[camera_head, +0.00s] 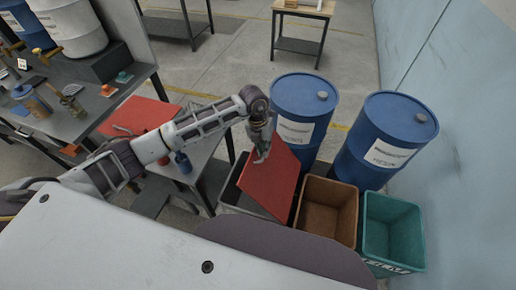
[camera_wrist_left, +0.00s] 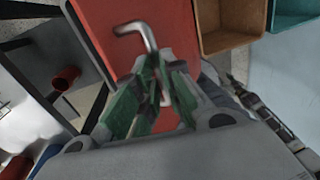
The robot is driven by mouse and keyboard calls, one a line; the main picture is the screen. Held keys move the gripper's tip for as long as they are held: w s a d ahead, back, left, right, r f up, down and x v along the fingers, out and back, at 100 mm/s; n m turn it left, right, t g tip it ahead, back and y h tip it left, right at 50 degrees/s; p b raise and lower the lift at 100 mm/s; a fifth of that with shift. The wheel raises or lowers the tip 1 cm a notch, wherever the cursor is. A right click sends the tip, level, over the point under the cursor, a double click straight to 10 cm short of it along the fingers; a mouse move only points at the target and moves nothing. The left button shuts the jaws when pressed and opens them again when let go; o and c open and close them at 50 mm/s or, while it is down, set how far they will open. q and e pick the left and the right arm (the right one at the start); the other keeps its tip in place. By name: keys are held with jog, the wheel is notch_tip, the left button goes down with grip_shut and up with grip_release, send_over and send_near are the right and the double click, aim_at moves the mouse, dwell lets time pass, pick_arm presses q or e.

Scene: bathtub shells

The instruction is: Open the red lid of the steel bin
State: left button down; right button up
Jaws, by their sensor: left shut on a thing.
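The red lid (camera_head: 272,180) sits tilted over the steel bin (camera_head: 230,194), its surface slanting up. A dark gap shows along the bin's left side. My left gripper (camera_head: 262,156) is at the lid's upper left part. In the left wrist view, its green-padded fingers (camera_wrist_left: 158,92) are shut on the lid's bent metal handle (camera_wrist_left: 135,28), with the red lid (camera_wrist_left: 183,30) behind. The fingers hide part of the handle. My right gripper is out of view.
A brown bin (camera_head: 327,207) and a green bin (camera_head: 392,228) stand to the right. Blue drums (camera_head: 302,108) (camera_head: 385,135) stand behind. The pale wall (camera_head: 460,130) closes the right side.

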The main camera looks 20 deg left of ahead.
pick_arm(q)
jog(key=s+d+r+b, duration=0.1)
jog(key=d+r+b, duration=0.1)
jog(key=d, duration=1.2)
jog(key=shift+d+r, duration=0.35)
jog(key=shift+r, duration=0.2)
jog(key=c, duration=1.7)
grip_release()
jog(key=shift+w, duration=0.1)
jog(key=shift+o, duration=0.9)
jog(key=shift+w+r, duration=0.1)
jog(key=shift+w, duration=0.1)
jog(key=shift+s+d+r, duration=0.1)
jog(key=shift+r, duration=0.1)
